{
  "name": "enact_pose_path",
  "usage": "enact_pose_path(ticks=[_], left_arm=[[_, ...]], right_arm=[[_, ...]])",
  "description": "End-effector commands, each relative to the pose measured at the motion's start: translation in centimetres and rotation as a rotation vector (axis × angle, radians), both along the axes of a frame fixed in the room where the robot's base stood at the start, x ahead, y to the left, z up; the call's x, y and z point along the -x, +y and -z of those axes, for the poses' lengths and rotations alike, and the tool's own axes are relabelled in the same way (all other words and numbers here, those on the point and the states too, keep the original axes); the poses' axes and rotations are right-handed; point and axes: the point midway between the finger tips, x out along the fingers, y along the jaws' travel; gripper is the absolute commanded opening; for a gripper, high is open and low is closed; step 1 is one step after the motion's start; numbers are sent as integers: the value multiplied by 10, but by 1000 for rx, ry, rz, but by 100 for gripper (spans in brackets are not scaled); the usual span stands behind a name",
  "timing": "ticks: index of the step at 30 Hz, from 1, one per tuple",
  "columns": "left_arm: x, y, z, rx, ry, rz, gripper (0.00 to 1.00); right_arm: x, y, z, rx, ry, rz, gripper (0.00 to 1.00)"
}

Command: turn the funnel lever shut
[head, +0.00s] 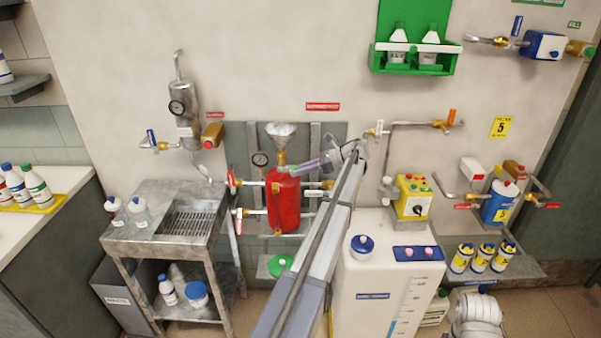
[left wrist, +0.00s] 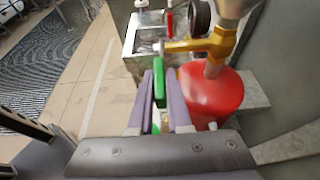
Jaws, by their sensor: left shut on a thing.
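The metal funnel (head: 281,130) stands on top of the red tank (head: 284,203), with brass valve parts between them. In the left wrist view the brass fitting (left wrist: 205,45) sits above the red tank (left wrist: 210,97). A green lever (left wrist: 158,82) hangs from the fitting's left end. My left gripper (head: 300,169) reaches in from the right of the funnel neck. In the left wrist view its two purple fingers (left wrist: 160,88) are shut on the green lever, one on each side. The lever is not clearly visible in the head view. My right gripper is not in view.
A pressure gauge (head: 260,159) is left of the funnel neck. Pipes with red handles (head: 232,181) run left of the tank. A metal sink stand (head: 165,230) is at the left, and a white container (head: 375,285) stands front right.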

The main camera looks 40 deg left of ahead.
Motion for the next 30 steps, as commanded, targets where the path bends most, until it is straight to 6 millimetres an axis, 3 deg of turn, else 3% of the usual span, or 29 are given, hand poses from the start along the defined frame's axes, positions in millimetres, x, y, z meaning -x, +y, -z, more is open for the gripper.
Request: enact_pose_path(ticks=[2,3,6,19,30], left_arm=[[1,-2,2,7,0,-3,0],[1,-2,2,7,0,-3,17],[1,-2,2,6,-1,-2,28],[-5,-7,-4,2,0,0,29],[-35,-48,-25,4,0,1,29]], right_arm=[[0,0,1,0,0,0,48],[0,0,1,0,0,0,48],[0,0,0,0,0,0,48],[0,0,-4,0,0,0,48],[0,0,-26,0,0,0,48]])
